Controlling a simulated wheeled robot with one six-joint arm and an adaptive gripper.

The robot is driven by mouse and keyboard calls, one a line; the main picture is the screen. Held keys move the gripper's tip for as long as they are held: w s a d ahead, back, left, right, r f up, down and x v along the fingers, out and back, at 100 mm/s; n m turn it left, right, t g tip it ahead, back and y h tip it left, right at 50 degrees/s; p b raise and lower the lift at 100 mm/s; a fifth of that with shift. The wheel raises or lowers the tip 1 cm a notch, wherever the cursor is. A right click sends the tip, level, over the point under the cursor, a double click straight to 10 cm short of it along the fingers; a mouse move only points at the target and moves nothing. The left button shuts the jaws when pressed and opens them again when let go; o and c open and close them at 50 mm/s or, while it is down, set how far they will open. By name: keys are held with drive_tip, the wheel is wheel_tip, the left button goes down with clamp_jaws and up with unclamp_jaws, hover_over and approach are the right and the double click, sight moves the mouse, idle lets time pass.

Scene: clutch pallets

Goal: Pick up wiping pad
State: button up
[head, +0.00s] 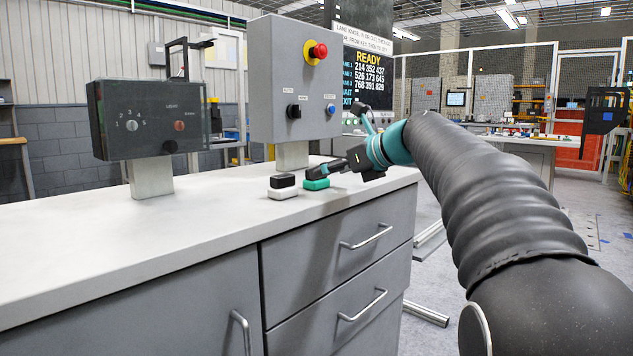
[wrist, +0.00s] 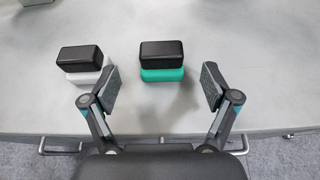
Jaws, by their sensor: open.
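Two small two-part pads lie side by side on the grey counter. One has a black top on a white base (head: 283,193); it also shows in the wrist view (wrist: 87,62). The other has a black top on a green base (head: 316,184) and also shows in the wrist view (wrist: 163,75). I cannot tell which one the task means. My gripper (wrist: 160,82) is open and empty, its fingers spread either side of the green-based pad's line, nearer the counter edge. In the head view my gripper (head: 328,169) partly hides that pad's top.
A grey control box (head: 293,80) with a red button stands behind the pads. A dark box with knobs (head: 150,120) stands to the left on the counter (head: 120,240). A screen reading READY (head: 369,85) is behind. The counter's front left is clear.

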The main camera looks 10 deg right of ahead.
drive_tip(key=x, duration=0.5)
drive_tip(key=shift+d+f+b, duration=0.1)
drive_tip(key=shift+f+b, duration=0.05)
drive_tip(key=shift+b, duration=0.15)
drive_tip(key=c, duration=1.2)
